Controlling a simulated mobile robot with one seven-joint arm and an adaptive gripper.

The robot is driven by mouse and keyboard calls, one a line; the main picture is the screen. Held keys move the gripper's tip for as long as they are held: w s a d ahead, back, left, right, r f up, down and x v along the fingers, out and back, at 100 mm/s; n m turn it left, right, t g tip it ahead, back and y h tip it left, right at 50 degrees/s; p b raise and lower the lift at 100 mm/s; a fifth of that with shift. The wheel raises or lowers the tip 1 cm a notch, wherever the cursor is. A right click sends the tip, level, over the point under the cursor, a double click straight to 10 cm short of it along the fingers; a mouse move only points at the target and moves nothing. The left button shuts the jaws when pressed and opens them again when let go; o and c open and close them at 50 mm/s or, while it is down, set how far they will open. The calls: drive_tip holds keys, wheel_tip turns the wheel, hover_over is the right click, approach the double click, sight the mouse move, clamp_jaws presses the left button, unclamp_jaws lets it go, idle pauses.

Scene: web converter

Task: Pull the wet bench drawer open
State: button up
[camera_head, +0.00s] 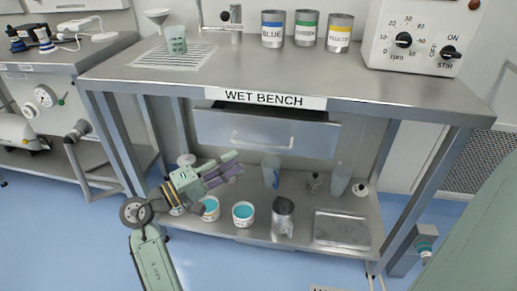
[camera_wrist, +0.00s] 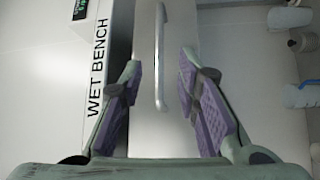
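The wet bench drawer (camera_head: 215,128) is a grey metal front under the bench top, below the WET BENCH label (camera_head: 262,98). Its bar handle (camera_head: 262,143) runs across the front. A dark gap shows above the drawer front; I cannot tell whether the drawer is slightly out. My gripper (camera_head: 237,162) is below and left of the handle in the head view, pointing toward the bench. In the wrist view, my gripper (camera_wrist: 160,63) is open and empty, with its purple-padded fingers spread either side of the handle (camera_wrist: 159,90). No finger visibly touches it.
The bench leg (camera_head: 112,145) stands left of my gripper. Blue floor (camera_head: 215,265) is free in front.

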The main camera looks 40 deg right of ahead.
sight(261, 145)
drive_tip(key=d, duration=0.3)
drive_tip(key=d+r+p, duration=0.1)
drive_tip(key=d, duration=0.6)
drive_tip(key=shift+s+r+p, duration=0.2)
drive_tip(key=shift+s+p, duration=0.1)
drive_tip(key=shift+s, duration=0.05)
drive_tip(key=shift+c, duration=0.5)
drive_tip(key=shift+a, duration=0.1)
clamp_jaws()
